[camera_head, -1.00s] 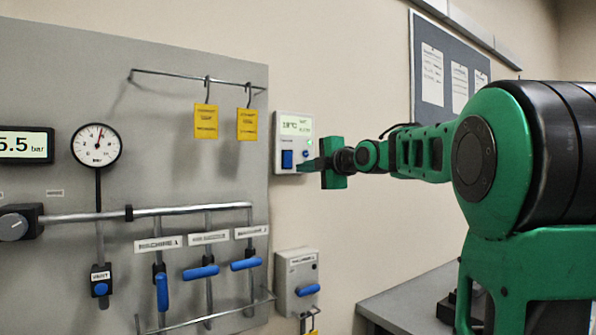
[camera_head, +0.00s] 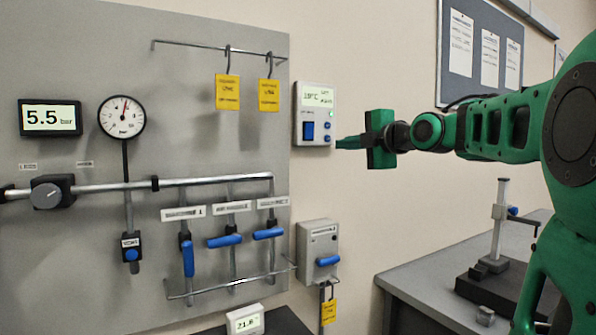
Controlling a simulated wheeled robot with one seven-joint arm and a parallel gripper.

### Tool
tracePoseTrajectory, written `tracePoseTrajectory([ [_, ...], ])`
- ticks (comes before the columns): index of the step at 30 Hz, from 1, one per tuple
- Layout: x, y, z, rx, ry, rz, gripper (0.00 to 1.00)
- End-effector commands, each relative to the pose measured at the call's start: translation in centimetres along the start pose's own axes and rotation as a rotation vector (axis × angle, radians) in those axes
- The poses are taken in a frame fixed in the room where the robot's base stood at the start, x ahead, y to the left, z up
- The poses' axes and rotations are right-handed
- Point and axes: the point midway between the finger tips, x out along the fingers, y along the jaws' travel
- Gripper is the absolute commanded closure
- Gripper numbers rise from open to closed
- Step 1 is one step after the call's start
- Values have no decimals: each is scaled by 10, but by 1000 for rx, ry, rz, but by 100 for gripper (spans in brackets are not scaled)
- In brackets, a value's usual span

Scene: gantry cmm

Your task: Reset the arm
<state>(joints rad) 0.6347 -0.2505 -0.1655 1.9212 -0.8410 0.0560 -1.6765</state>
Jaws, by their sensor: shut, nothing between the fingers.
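My arm is green and black and reaches in from the right side of the head view. My gripper (camera_head: 350,142) points left, in front of the wall, with its tip just right of the thermostat box. Its fingers are shut with nothing between them. The thermostat box (camera_head: 315,90) is white, with a lit display and a blue switch. I cannot tell from this angle how much depth lies between the fingertips and the wall.
A grey panel (camera_head: 60,110) carries a pressure gauge (camera_head: 122,117), pipes and blue-handled valves. Two yellow tags (camera_head: 228,92) hang from its rail. A grey switch box (camera_head: 318,240) is below the thermostat. A bench (camera_head: 410,278) with a black-based stand (camera_head: 498,225) is at right.

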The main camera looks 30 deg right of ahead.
Motion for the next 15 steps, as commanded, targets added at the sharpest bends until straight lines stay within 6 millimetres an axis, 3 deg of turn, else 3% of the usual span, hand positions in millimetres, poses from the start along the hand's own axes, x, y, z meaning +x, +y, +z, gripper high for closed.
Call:
tracePoseTrajectory([
  [5, 0, -2, 0, 8, -2, -5, 100],
  [8, 0, -20, 0, 74, -15, -49, 100],
  [11, -4, -60, 0, 230, -61, -150, 100],
  [15, -24, -147, -2, 551, -193, -350, 100],
])
